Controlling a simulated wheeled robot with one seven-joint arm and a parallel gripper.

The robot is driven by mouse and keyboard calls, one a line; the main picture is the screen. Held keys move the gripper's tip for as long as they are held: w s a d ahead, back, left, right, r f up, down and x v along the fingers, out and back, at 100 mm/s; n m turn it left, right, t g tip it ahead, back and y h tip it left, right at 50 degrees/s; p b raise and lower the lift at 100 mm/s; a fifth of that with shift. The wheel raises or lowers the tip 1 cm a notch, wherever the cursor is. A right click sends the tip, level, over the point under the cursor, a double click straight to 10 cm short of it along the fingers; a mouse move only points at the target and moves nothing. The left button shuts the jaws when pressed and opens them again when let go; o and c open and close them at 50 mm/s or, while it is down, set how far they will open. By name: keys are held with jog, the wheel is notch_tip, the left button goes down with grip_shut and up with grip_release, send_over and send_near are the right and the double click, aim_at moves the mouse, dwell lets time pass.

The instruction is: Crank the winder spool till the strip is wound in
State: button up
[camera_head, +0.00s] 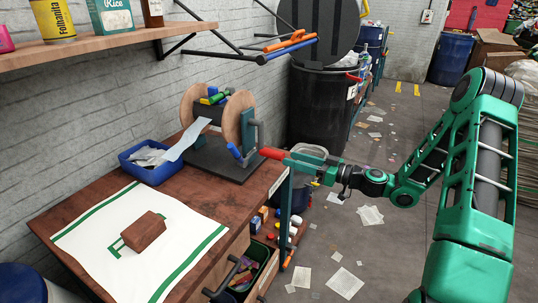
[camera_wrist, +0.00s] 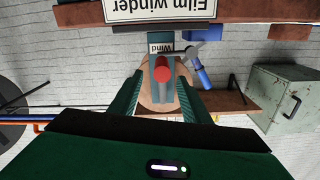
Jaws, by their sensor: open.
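The winder spool (camera_head: 240,106) has round wooden flanges and stands on a dark base at the table's back right. A pale strip (camera_head: 187,138) runs from it down to a blue bin (camera_head: 152,173). A red handle (camera_head: 271,153) sticks out from the winder's right side. In the wrist view the red handle (camera_wrist: 162,71) appears end-on, between my green fingers. My gripper (camera_head: 296,158) is open around or just short of it; I cannot tell whether they touch. A blue-gripped lever (camera_head: 235,151) with a grey metal arm sits beside it.
A white cloth (camera_head: 100,245) with green stripes and a brown block (camera_head: 143,232) lies on the table's front. A shelf (camera_head: 100,45) and wall hooks are above. Open floor (camera_head: 375,235) lies right, littered with paper.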

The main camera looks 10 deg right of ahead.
aim_at(270, 152)
jog(key=x, duration=0.9)
jog(key=shift+w+a, duration=0.2)
jog(key=shift+a, duration=0.15)
grip_shut()
